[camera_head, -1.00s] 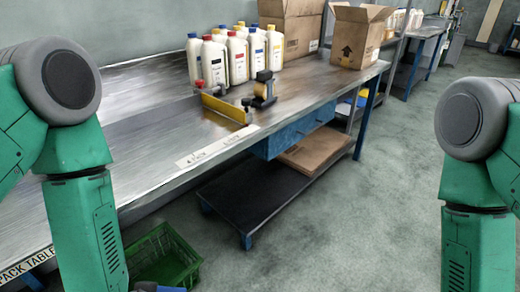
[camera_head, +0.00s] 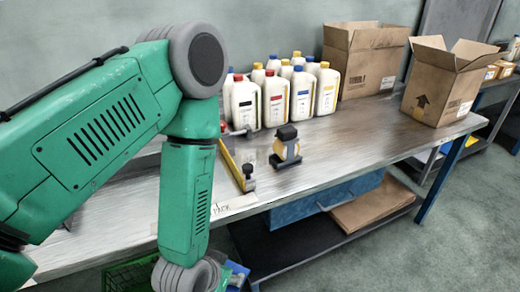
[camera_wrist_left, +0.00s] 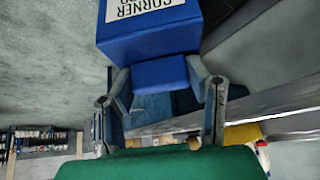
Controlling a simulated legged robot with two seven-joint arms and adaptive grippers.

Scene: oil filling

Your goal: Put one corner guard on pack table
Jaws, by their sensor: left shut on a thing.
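The pack table is the long steel bench (camera_head: 340,160) in the head view. My left gripper (camera_wrist_left: 160,75) is seen in the left wrist view, its two fingers shut on either side of a blue corner guard (camera_wrist_left: 150,40). A white label on it reads "CORNER", the rest is hard to read. In the head view my left arm hangs down in front of the bench's near edge, and a bit of blue (camera_head: 237,272) shows beside its wrist, low at the bottom. The fingers are hidden there. My right gripper is out of view.
Several white bottles (camera_head: 300,92) with coloured caps stand at the back of the bench. Two cardboard boxes (camera_head: 440,85) stand to their right. A tape dispenser (camera_head: 286,148) and a yellow-edged bar (camera_head: 236,165) lie nearer. The bench front right of them is clear. A green crate (camera_head: 130,275) is below.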

